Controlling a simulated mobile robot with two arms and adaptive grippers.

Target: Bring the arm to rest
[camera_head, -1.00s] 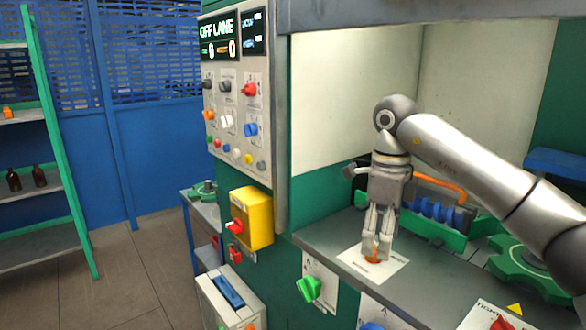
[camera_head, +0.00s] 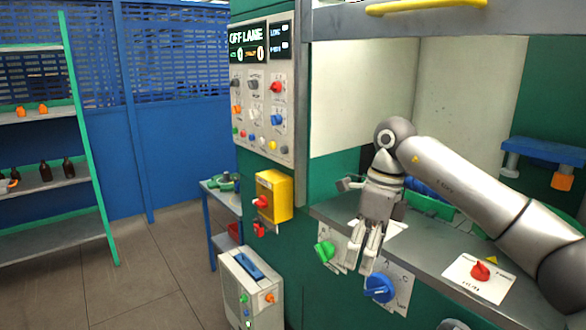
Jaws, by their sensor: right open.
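My right gripper (camera_head: 364,254) hangs with its fingers pointing down, in front of the grey counter's edge and over the machine's green front. It is open, with nothing between its fingers. It hangs between a green knob (camera_head: 325,250) to its left and a blue knob (camera_head: 379,287) to its lower right. My right arm (camera_head: 465,188) comes in from the right side. My left gripper does not show. Amber bottles (camera_head: 46,172) stand on the shelf at far left.
A grey counter (camera_head: 430,256) runs along the machine, with a red knob (camera_head: 480,271) on a white plate. A control panel (camera_head: 262,95) and a yellow box (camera_head: 274,196) are left of the arm. A pale cabinet (camera_head: 252,290) stands on the floor. Open floor (camera_head: 150,270) lies left.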

